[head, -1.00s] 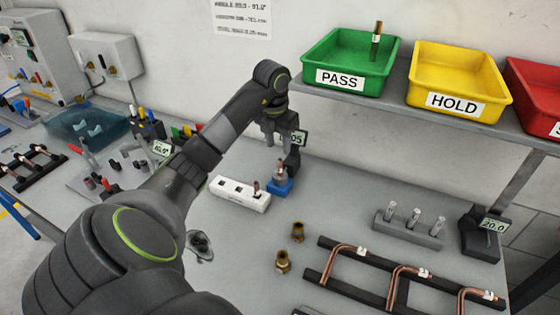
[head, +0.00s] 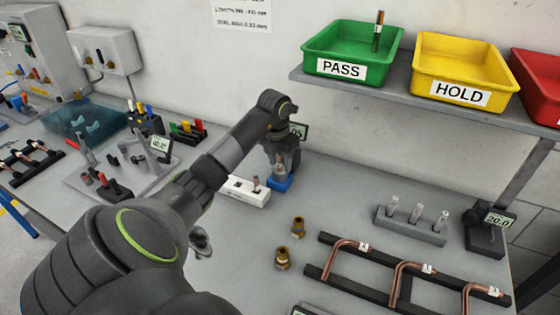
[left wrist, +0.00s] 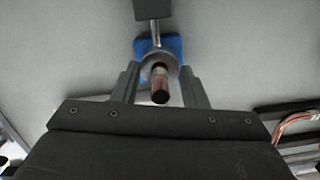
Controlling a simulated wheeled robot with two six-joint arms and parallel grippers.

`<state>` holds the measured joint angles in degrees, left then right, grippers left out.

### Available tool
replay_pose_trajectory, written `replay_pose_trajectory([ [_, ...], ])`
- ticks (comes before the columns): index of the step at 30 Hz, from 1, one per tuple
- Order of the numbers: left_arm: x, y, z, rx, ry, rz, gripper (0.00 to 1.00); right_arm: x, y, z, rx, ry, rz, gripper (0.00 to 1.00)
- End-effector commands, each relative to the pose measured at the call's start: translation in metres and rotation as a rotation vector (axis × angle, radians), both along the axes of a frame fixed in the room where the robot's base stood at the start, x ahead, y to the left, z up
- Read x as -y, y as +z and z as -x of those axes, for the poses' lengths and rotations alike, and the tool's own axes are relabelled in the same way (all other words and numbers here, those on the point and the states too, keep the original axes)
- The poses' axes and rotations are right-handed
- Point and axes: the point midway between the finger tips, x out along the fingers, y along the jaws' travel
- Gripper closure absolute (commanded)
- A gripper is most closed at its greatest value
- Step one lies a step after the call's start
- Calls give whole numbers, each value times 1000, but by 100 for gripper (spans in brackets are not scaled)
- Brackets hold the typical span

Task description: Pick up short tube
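A short copper tube (left wrist: 160,84) stands on the gauge stand with a blue base (head: 280,184). In the left wrist view the tube is seen nearly end-on, with a dark end and a pale band. My left gripper (head: 281,165) is lowered over the stand. In the left wrist view my left gripper (left wrist: 161,88) is open, one finger on each side of the tube, with a gap showing on both sides. In the head view the gripper hides most of the tube. My right gripper is in neither view.
A white block (head: 246,192) holding a copper piece stands close left of the gauge. Brass fittings (head: 298,227) and a black rack (head: 385,285) of bent copper tubes lie in front. A green PASS bin (head: 350,55) holding a tube and a yellow HOLD bin (head: 462,70) sit on the shelf.

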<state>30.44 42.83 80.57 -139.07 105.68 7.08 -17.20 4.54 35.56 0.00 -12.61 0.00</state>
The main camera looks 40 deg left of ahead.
Motion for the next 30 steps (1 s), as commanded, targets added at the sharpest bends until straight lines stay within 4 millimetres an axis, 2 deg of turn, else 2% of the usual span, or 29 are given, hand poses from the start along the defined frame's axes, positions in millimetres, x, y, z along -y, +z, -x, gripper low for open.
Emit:
replay_pose_trajectory([
  [5, 0, 0, 0, 0, 0, 0, 60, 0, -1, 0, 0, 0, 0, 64],
  [14, 0, 0, 0, 0, 1, 0, 100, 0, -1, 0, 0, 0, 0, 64],
  [24, 0, 3, -1, 3, 1, -1, 100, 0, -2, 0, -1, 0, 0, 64],
  [28, -1, 18, -1, 5, 0, -3, 100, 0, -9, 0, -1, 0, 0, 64],
  [30, -1, 32, -2, 8, 0, -5, 100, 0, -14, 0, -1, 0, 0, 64],
])
